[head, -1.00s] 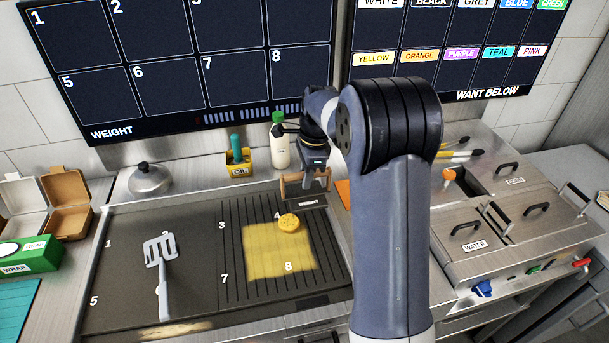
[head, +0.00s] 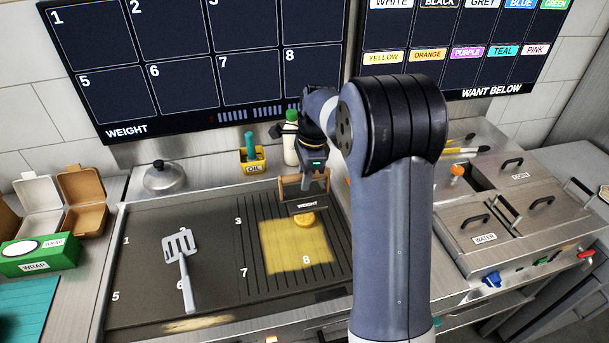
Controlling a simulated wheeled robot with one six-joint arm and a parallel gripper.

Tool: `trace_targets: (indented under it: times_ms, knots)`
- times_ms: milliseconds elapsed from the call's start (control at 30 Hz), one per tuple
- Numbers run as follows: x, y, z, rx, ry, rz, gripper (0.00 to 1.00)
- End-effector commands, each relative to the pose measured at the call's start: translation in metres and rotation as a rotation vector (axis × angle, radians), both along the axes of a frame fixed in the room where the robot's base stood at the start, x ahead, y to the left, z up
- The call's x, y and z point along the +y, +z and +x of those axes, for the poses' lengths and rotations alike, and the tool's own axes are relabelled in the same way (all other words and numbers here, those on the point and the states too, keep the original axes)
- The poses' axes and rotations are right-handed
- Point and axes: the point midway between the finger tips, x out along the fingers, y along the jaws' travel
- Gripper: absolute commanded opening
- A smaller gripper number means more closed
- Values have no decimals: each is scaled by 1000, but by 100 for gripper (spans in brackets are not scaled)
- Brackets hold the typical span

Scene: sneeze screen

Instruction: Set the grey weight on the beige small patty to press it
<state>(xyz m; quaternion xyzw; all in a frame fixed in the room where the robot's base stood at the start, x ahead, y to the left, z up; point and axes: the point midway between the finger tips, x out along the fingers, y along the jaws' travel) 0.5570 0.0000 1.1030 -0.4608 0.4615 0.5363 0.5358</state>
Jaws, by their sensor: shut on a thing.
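The grey weight (head: 307,205) is a dark plate marked "WEIGHT" with a brown wooden handle. My gripper (head: 314,182) is shut on that handle and holds the weight roughly upright. The small patty (head: 304,220), a round yellow-beige disc, lies on the ribbed right half of the griddle, at the upper part of a yellow patch. In the head view the weight is just behind and above the patty, and its lower edge meets or slightly covers the patty's far edge. I cannot tell whether they touch or how high the weight hangs.
A spatula (head: 182,262) lies on the flat left half of the griddle (head: 140,282). Behind the griddle stand a metal dome (head: 164,178), an oil holder (head: 252,162) and a white bottle (head: 290,150). Lidded metal bins (head: 485,228) stand to the right. The yellow patch (head: 292,250) is otherwise clear.

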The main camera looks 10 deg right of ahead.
Motion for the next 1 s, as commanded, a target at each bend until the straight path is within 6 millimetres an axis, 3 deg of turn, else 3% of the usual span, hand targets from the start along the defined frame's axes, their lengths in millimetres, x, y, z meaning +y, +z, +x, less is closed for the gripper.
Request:
trace_targets:
  times_ms: [633, 1000]
  knots:
    - [0, -49, 1, -3, 0, 0, 0]
    - [0, -56, 1, -4, 0, 0, 0]
